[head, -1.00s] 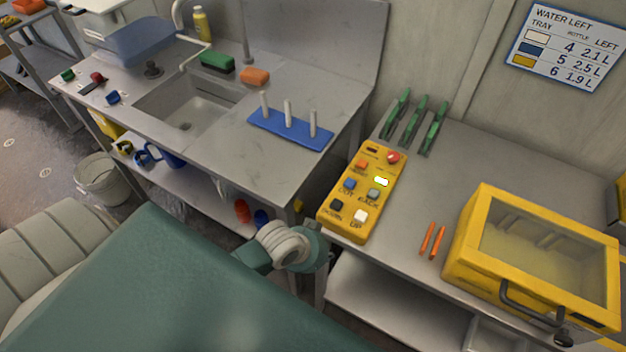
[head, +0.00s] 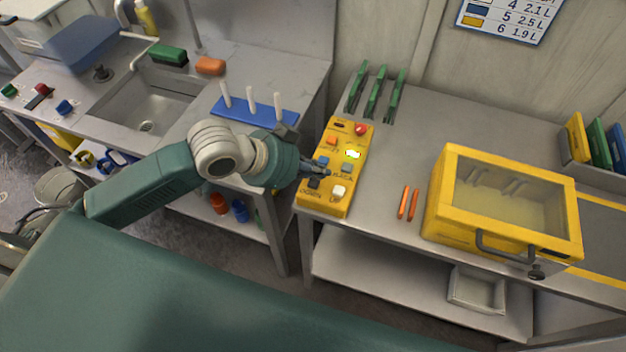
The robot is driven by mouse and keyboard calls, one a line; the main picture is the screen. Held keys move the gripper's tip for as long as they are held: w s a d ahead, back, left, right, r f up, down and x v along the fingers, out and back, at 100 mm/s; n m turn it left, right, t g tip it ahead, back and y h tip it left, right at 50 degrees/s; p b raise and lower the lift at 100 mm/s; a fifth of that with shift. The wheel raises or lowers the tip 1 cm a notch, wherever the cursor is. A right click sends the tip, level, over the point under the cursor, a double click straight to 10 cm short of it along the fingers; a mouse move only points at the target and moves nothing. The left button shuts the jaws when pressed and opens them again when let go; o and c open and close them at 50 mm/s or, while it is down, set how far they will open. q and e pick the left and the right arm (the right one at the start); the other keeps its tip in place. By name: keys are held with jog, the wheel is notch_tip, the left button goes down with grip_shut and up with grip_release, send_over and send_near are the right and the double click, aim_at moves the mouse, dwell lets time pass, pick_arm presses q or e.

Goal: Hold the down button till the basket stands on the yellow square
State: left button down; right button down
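The yellow control box (head: 333,203) lies on the right bench, with coloured buttons on its top. The black down button (head: 314,184) is at its near left corner, beside the white up button (head: 339,192). My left gripper (head: 326,172) reaches in from the left over the box. Its dark fingers look together and empty, just above the down button, near the blue button (head: 322,161). I cannot tell whether they touch the box. The basket is not in view, and I cannot make out a yellow square. My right gripper is not in view.
A yellow case with a clear lid (head: 510,190) stands right of the box. Two orange sticks (head: 408,203) lie between them. A blue peg stand (head: 240,110) is on the sink counter. Yellow strips (head: 600,279) mark the far right.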

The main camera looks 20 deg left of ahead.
pick_arm(q)
jog(key=shift+m, duration=0.4)
jog(key=w+a+r, duration=0.2)
jog(key=r, duration=0.1)
jog(key=shift+w+a+r, duration=0.1)
jog(key=shift+w+a, duration=0.15)
jog(key=shift+a, duration=0.05)
jog(key=b, duration=0.8)
send_over(311, 183)
notch_tip(311, 183, down, 7)
jog(key=shift+r, duration=0.2)
jog(key=shift+f+b, duration=0.3)
jog(key=shift+f, duration=0.8)
jog(key=shift+f, duration=0.2)
